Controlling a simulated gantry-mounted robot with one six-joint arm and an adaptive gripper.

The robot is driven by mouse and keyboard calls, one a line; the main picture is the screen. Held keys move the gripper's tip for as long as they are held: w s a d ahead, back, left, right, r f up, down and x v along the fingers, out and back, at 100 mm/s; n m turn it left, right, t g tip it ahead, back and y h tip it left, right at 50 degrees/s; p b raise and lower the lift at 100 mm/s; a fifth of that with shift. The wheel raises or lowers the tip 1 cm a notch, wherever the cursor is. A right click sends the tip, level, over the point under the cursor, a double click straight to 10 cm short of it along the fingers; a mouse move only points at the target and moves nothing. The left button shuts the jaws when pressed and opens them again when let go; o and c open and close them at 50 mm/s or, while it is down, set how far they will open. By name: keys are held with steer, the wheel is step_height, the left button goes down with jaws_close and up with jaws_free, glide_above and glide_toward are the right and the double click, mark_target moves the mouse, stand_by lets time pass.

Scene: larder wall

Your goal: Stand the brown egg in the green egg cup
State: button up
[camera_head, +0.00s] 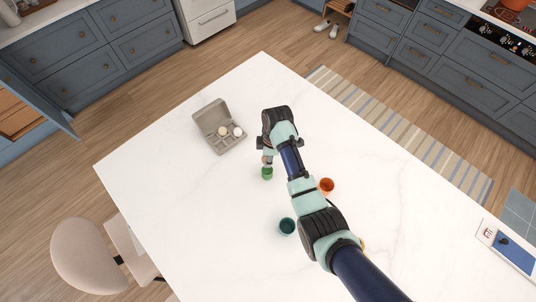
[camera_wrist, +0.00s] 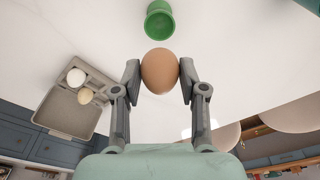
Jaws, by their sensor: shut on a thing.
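The brown egg (camera_wrist: 160,71) is held between the two fingers of my gripper (camera_wrist: 160,78) in the wrist view. In the head view my gripper (camera_head: 266,156) is over the table close to the green egg cup, and the egg is mostly hidden there. The green egg cup (camera_head: 267,173) stands on the white table. In the wrist view the green egg cup (camera_wrist: 159,22) shows just beyond the egg, with a small gap between them in the picture. I cannot tell the egg's height above the table.
A grey egg box (camera_head: 222,142), lid open, holds a white egg (camera_head: 238,131) and a cream egg (camera_head: 222,130). The left part of the white table (camera_head: 165,175) is clear.

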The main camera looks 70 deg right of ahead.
steer(key=b, duration=0.6)
glide_above(266, 172)
steer(key=f, duration=0.6)
steer(key=shift+s, duration=0.35)
steer(key=shift+f+b, duration=0.6)
steer(key=shift+f, duration=0.9)
steer(key=o, duration=1.2)
steer(key=shift+r, duration=0.1)
steer(key=r, duration=0.7)
steer(key=shift+s+d+r, duration=0.15)
steer(key=shift+s+d, duration=0.1)
steer(key=shift+s, duration=0.15)
